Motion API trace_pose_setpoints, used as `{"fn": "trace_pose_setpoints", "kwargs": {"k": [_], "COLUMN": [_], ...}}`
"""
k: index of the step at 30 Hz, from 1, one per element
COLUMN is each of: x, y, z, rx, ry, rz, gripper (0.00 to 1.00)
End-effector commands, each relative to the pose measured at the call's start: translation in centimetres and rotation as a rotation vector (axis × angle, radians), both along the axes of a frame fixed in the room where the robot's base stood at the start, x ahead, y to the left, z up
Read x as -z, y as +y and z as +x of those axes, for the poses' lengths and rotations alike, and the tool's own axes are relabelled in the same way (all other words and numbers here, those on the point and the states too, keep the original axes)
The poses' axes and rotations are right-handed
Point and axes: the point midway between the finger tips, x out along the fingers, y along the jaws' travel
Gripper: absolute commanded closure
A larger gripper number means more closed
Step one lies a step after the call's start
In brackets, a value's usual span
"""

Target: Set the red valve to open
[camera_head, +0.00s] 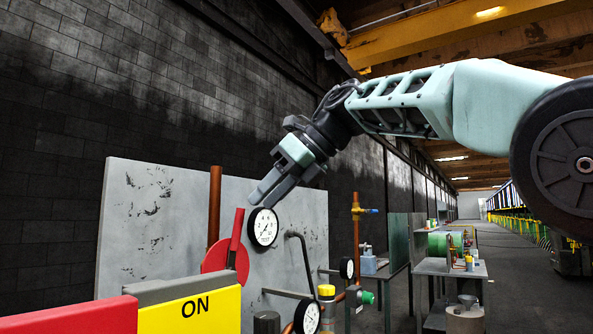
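The red valve (219,259) is a red disc with a straight red handle on the grey panel (140,220). Its handle (236,235) stands nearly upright, leaning slightly right. The lower part of the disc is hidden behind a yellow block (190,312) marked "ON". My gripper (260,200) is in the air above and to the right of the handle in the picture, pointing down and left. Its fingers appear apart from the handle and hold nothing visible. The gap between the fingertips is too small to judge.
A round gauge (263,228) shows just below my fingertips. A copper pipe (214,205) rises behind the valve. A red block (75,318) and a grey bar (185,289) are in front. More gauges and pipes are at right, with tables (450,268) beyond.

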Motion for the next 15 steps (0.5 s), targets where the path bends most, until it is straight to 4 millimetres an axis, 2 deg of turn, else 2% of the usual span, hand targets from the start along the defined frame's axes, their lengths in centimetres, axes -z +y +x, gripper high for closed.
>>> {"fn": "trace_pose_setpoints", "kwargs": {"k": [1,6,15], "x": [-0.9,-3.2,-5.1], "y": [-0.9,-3.1,-4.9], "z": [-0.2,-1.2,-1.9], "rx": [0.003,0.002,0.001], "ry": [-0.004,-0.003,-0.001], "rz": [0.002,0.002,0.001], "gripper": [0.63,0.63,0.63]}}
